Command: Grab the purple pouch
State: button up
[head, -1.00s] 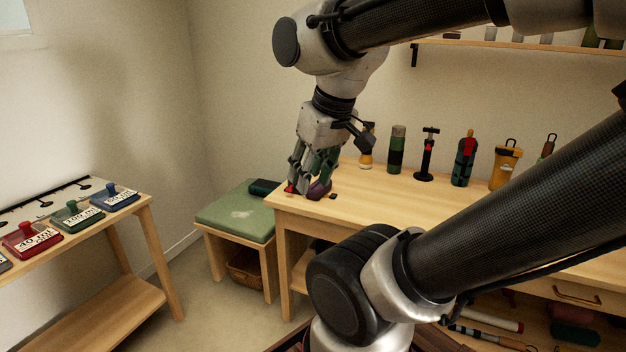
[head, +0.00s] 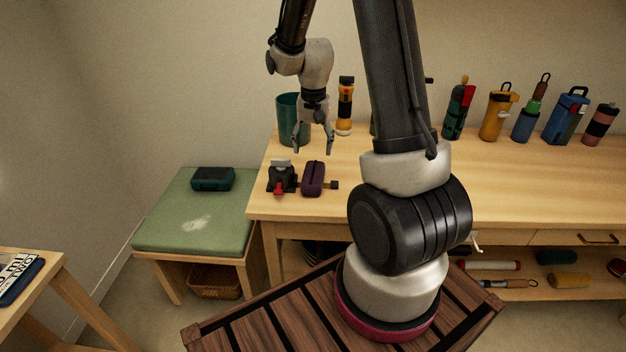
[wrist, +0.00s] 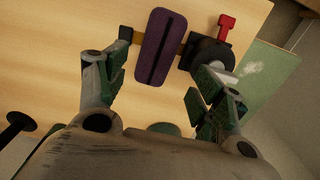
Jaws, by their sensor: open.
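The purple pouch (head: 313,179) lies on the wooden table near its left end, in the head view. It is a long dark purple piece with a dark zip line along its top, also seen in the wrist view (wrist: 152,60). My gripper (head: 311,152) is open and empty above the table, a little behind and above the pouch. In the wrist view my open fingers (wrist: 157,88) stand on either side of the pouch's near end, apart from it.
A black clamp-like tool with a red handle (head: 281,178) stands close to the pouch's left. A small yellow-and-black piece (head: 332,185) is at its right. A teal cup (head: 290,118) and yellow flashlight (head: 345,105) stand behind. A green-cushioned bench (head: 190,222) is left of the table.

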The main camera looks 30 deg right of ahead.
aim_at(313, 171)
jog(key=f, duration=0.2)
jog(key=w, duration=0.1)
jog(key=shift+d+f+m, duration=0.3)
jog(key=shift+d+f, duration=0.05)
jog(key=shift+f, duration=0.05)
notch_tip(313, 171, down, 7)
jog(key=shift+s+f, duration=0.15)
jog(key=shift+a, duration=0.1)
jog(key=c, duration=0.8)
